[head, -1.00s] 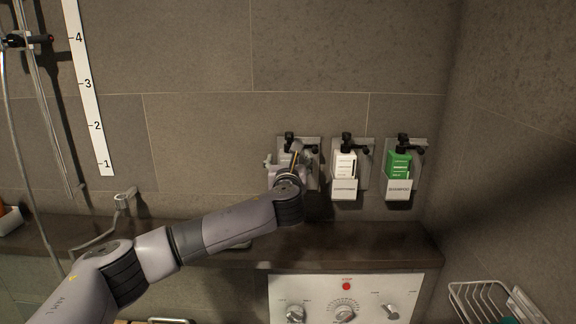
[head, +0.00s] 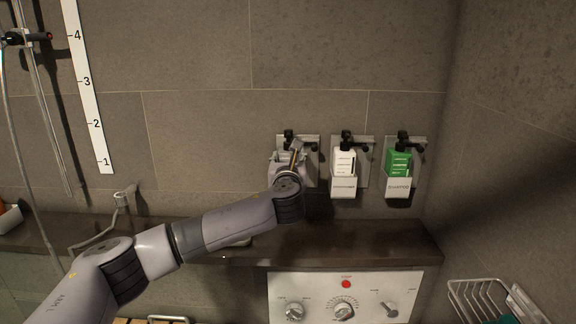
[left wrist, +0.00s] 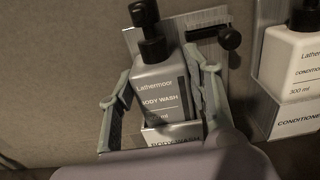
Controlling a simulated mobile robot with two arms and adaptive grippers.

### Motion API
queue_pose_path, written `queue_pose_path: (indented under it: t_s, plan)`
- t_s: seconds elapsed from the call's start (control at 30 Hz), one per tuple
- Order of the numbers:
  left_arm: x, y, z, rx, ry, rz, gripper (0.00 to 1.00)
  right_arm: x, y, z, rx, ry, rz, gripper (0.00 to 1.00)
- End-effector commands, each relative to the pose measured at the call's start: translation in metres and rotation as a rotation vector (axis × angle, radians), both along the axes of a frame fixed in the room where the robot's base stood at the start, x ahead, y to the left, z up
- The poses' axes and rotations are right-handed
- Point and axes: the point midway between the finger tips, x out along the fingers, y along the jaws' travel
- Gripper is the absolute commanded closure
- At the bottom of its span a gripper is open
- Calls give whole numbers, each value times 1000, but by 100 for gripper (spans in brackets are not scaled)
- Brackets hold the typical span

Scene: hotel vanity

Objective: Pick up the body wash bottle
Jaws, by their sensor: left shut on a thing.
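The grey body wash bottle (left wrist: 160,88) with a black pump stands upright in its labelled wall holder (left wrist: 172,134), the leftmost of three in the head view. My left gripper (left wrist: 163,78) is shut on the bottle, with one finger on each side of its body. In the head view, my left gripper (head: 288,160) and wrist hide most of this bottle, and its black pump (head: 289,139) shows above. The bottle's lower part is inside the holder. My right gripper is in neither view.
The white conditioner bottle (head: 345,162) stands in the holder just to the right, and the green shampoo bottle (head: 399,162) further right. A dark ledge (head: 350,240) runs below, above a white control panel (head: 345,298). The wall above the holders is clear.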

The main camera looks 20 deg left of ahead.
Motion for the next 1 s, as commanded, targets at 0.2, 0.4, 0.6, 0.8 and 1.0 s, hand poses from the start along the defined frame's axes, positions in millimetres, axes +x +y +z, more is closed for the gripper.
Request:
queue_pose_path:
  t_s: [0.2,0.4,0.6,0.8,1.0]
  plan:
    - [0,0,1,0,-1,0,82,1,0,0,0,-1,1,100]
    - [0,0,15,-1,-2,0,82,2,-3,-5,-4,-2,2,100]
    - [0,-1,47,-2,-5,-1,82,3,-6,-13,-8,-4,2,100]
    - [-12,-5,68,-1,-1,-4,82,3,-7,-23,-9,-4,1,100]
    - [-47,-15,68,1,-2,-5,82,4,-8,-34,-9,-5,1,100]
